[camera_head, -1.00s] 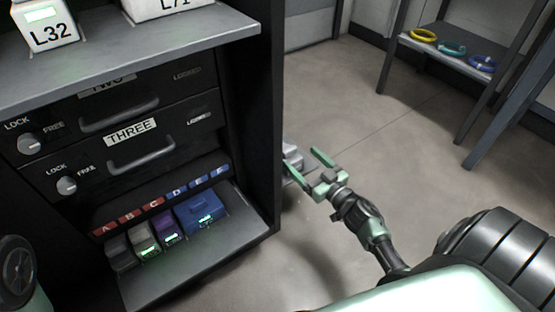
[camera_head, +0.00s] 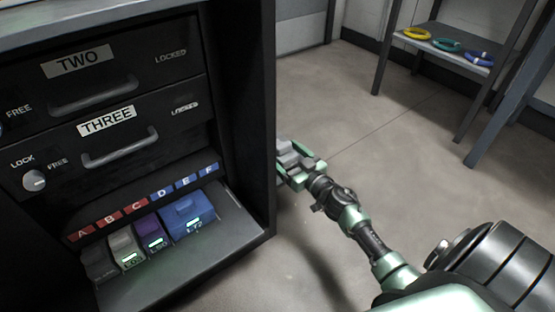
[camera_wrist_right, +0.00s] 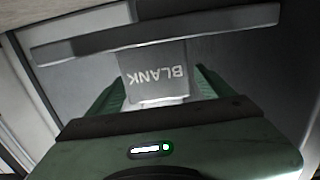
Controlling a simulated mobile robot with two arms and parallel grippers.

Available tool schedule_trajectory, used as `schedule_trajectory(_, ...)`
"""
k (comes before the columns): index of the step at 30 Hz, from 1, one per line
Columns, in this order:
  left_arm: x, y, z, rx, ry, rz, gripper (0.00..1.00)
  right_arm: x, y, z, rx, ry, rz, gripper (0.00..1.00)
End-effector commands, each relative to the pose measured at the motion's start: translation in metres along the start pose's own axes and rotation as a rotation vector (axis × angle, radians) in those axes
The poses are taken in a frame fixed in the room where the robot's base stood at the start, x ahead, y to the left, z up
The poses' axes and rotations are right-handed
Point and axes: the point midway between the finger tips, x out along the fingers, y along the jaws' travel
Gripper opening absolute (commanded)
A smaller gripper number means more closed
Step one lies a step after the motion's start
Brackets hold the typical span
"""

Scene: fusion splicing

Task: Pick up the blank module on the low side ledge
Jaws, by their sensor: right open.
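The blank module (camera_wrist_right: 155,72) is a grey block with "BLANK" upside down on it in the right wrist view. In the head view it shows as a small grey block (camera_head: 288,153) at the right side of the cabinet, partly hidden by the cabinet edge. My right gripper (camera_head: 300,163) is open at the module. In the wrist view its green fingers (camera_wrist_right: 160,88) stand on either side of the module; whether they touch it I cannot tell. The ledge under it is mostly hidden. My left gripper is out of view.
The black cabinet (camera_head: 265,120) stands close to the left of my right gripper. Its lower shelf (camera_head: 225,245) holds several modules under lettered slots. A grey bar (camera_wrist_right: 155,35) crosses above the module in the wrist view. The floor (camera_head: 370,160) to the right is clear.

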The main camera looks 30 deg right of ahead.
Motion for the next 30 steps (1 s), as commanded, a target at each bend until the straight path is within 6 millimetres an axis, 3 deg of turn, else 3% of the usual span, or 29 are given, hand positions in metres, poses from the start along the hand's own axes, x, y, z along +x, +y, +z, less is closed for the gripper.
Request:
schedule_trajectory(10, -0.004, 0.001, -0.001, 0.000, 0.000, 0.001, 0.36, 0.009, 0.000, -0.001, -0.001, -0.001, 0.001, 0.82)
schedule_trajectory(15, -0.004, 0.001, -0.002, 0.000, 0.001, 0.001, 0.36, 0.009, 0.000, -0.001, -0.001, 0.000, 0.001, 0.35)
schedule_trajectory(18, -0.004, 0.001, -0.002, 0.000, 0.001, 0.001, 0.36, 0.009, 0.000, -0.002, -0.001, 0.001, 0.001, 0.12)
schedule_trajectory(30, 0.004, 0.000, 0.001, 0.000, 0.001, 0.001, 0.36, 0.009, 0.001, -0.010, -0.002, 0.001, 0.001, 0.12)
